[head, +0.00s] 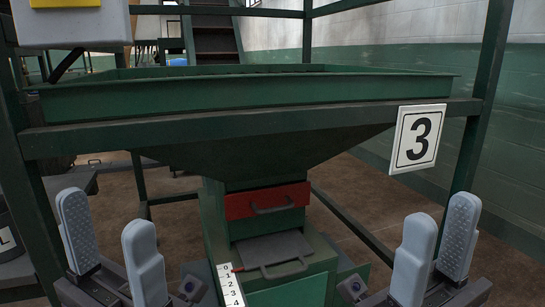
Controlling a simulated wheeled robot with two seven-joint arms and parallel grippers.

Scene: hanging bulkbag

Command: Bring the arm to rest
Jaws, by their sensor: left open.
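My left gripper (107,213) is at the lower left of the head view, with its two pale grey fingers apart and nothing between them. My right gripper (441,212) is at the lower right, also with its fingers apart and empty. Both point upward in the picture and appear in front of the green hopper stand (265,230). Neither visibly holds anything. Most of both arms is outside the view.
A wide green hopper (250,92) sits in a dark green frame, with a number 3 sign (418,138) on the right. Below are a red slide gate (266,201) with a handle, a grey plate (273,250) with a handle and a numbered scale strip (230,285). Brown floor (365,205) shows on the right.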

